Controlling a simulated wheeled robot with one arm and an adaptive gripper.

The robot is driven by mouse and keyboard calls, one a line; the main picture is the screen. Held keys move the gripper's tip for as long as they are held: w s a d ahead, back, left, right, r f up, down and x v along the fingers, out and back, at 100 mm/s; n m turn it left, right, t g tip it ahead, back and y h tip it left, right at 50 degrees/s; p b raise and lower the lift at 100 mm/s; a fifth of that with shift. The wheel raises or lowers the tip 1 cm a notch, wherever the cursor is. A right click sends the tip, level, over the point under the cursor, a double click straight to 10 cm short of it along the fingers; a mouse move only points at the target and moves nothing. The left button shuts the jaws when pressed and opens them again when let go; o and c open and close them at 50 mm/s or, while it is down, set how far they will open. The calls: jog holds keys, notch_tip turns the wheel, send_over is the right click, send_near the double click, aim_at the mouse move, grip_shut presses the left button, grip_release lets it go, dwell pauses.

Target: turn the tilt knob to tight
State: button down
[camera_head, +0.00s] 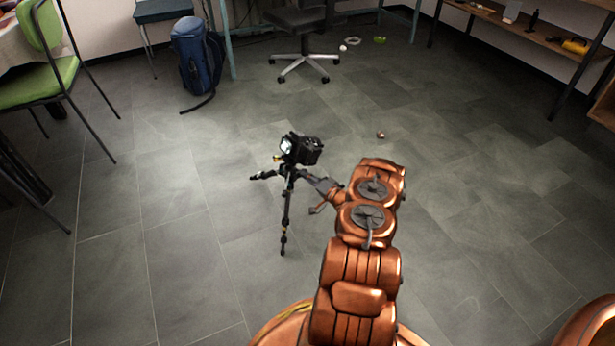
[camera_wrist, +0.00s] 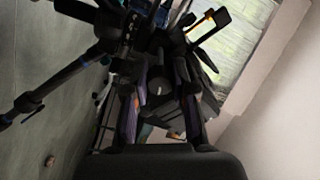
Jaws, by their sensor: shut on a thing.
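A black camera (camera_head: 306,150) sits on top of a black tripod (camera_head: 287,205) standing on the floor. My gripper (camera_head: 312,181) reaches the tripod head from the right, just below the camera. In the wrist view my gripper (camera_wrist: 160,108) has its two fingers on either side of a dark round knob (camera_wrist: 158,88) with a small pale mark, and it is shut on it. The knob is the tilt knob as far as I can tell. In the head view the knob is hidden. The tripod's dark leg also shows in the wrist view (camera_wrist: 62,75), tilted.
A small round object (camera_head: 380,134) lies on the floor beyond my arm. A blue backpack (camera_head: 197,58), a swivel chair (camera_head: 303,45) and a green chair (camera_head: 45,75) stand farther back. A wooden shelf (camera_head: 540,36) is at back right. The tiled floor around the tripod is clear.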

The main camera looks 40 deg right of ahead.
jog(key=shift+m, duration=1.6)
jog(key=c, duration=0.9)
grip_release()
